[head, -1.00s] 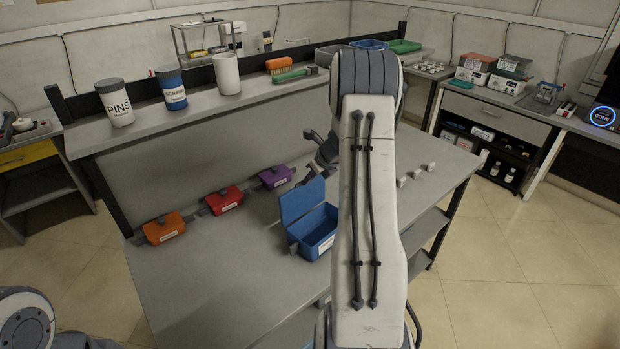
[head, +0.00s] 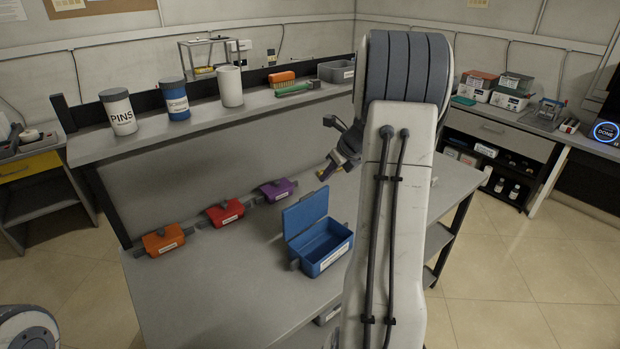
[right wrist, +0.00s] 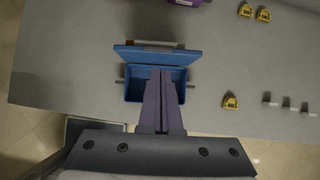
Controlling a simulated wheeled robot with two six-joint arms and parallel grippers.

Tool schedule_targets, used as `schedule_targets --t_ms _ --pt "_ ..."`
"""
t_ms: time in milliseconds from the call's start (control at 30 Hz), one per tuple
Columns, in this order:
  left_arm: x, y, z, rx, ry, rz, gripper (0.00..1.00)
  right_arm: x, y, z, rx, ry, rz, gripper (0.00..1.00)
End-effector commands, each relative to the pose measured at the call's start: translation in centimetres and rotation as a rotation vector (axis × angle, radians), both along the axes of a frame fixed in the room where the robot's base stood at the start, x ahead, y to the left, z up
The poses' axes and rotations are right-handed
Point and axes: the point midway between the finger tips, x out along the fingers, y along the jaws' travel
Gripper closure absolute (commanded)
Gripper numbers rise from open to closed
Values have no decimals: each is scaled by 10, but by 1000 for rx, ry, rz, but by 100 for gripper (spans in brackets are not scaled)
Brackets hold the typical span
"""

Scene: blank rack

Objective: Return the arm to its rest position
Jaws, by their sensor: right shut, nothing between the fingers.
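My right arm rises through the middle of the head view and hides part of the bench. My right gripper (head: 326,172) shows left of the arm, above the bench and behind the blue box. In the right wrist view its two fingers (right wrist: 161,75) are together with nothing between them. They point down past the open blue box (head: 344,257), whose raised lid (right wrist: 156,55) also shows there. My left gripper is out of view; only a piece of my left arm shows at the lower left.
Orange (head: 163,239), red (head: 225,212) and purple (head: 278,189) bins line the back of the bench (head: 215,290). Several yellow pieces (right wrist: 230,102) and small white blocks (right wrist: 285,105) lie on the bench.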

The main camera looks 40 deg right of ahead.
Motion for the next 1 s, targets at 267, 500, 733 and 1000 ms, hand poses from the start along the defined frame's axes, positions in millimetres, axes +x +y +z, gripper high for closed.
schedule_targets --t_ms 267,500,733,1000 --pt "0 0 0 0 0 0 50 0 0 3 -2 0 3 100" --pt "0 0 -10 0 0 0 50 18 82 0 -106 27 340 100" --pt "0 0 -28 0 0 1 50 1 255 -12 -364 32 1162 100" --pt "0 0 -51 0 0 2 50 -114 410 -37 -711 -114 2288 100"
